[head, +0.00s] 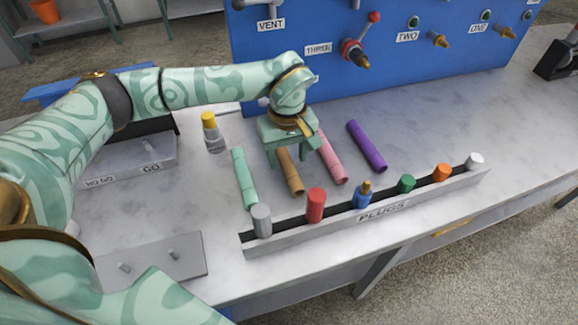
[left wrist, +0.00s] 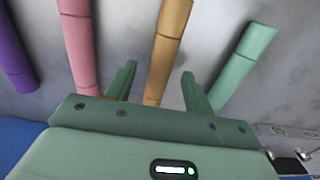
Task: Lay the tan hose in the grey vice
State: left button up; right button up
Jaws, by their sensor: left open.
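The tan hose (head: 292,177) lies on the grey workbench between the mint-green hose and the pink hose. My left gripper (head: 290,158) is above its far part, pointing down, open and empty. In the left wrist view the tan hose (left wrist: 169,40) runs between the two spread fingers (left wrist: 159,72); I cannot tell how far above it they are. No grey vice is clearly identifiable; a dark device (head: 557,60) at the far right edge is cut off, and I cannot tell whether it is the vice. My right gripper is out of view.
Beside it lie a mint-green hose (head: 243,178), a pink hose (head: 332,158) and a purple hose (head: 367,146). The plugs rack (head: 345,222) runs along the front. A blue panel (head: 400,60) stands behind. A yellow-topped grey cylinder (head: 212,135) stands left.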

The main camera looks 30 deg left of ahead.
pick_arm(q)
notch_tip(320, 180, down, 2)
jog(key=shift+w, duration=0.1)
jog(key=shift+r, duration=0.15)
jog(key=c, duration=1.1)
